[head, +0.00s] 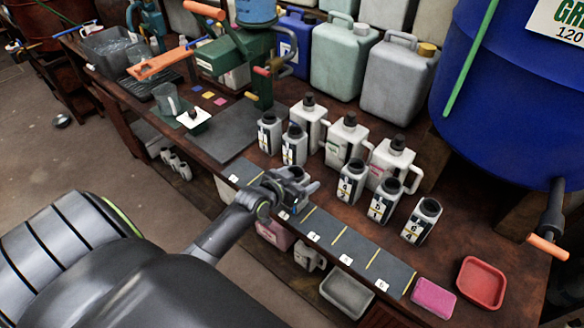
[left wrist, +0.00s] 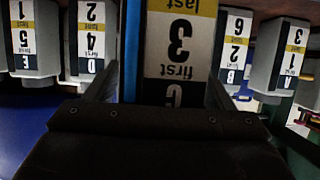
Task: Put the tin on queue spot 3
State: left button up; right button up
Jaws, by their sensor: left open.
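The tin (left wrist: 180,45) fills the middle of the left wrist view, upside down, with a 3, a yellow band and a C on its label. It is between the open fingers of my left gripper (head: 299,190). In the head view the gripper covers most of it. I cannot tell whether the tin rests on the strip. Spot labels 4, 5 and 6 show to the right. My right gripper is not in view.
Several similar tins stand behind the strip, two on the left (head: 294,146) and others on the right (head: 384,201). White jugs (head: 346,142) stand behind them. A pink sponge (head: 434,297) and a red dish (head: 481,283) lie at the right end. The strip's right part is clear.

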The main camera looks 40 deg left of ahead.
pick_arm(q)
jog(key=shift+s+r, duration=0.15)
jog(key=shift+s, duration=0.15)
jog(key=v, duration=1.1)
jog(key=shift+s, duration=0.2)
jog(key=s+a+f+n+g+y, duration=0.1)
jog(key=s+a+f+g, duration=0.15)
jog(key=f, duration=0.65)
jog(key=s+a+f+g+y, duration=0.1)
jog(key=s+f, duration=0.3)
jog(key=f, duration=0.5)
jog(key=s+a+f+n+g+y, duration=0.1)
jog(key=s+f+g, duration=0.15)
jog(key=f, duration=0.65)
jog(key=s+d+f+g, duration=0.2)
jog(key=s+f, duration=0.3)
jog(key=s, duration=0.3)
jog(key=s+d+f+g, duration=0.2)
jog(key=s+f, duration=0.4)
jog(key=s, duration=0.3)
jog(key=s+d+f+g+h, duration=0.1)
jog(key=s+d+f+g, duration=0.1)
jog(key=s+f, duration=0.3)
jog(key=s+d, duration=0.1)
jog(key=s, duration=0.3)
jog(key=shift+d+f+m, duration=0.25)
jog(key=shift+f+m, duration=0.05)
jog(key=shift+f, duration=0.05)
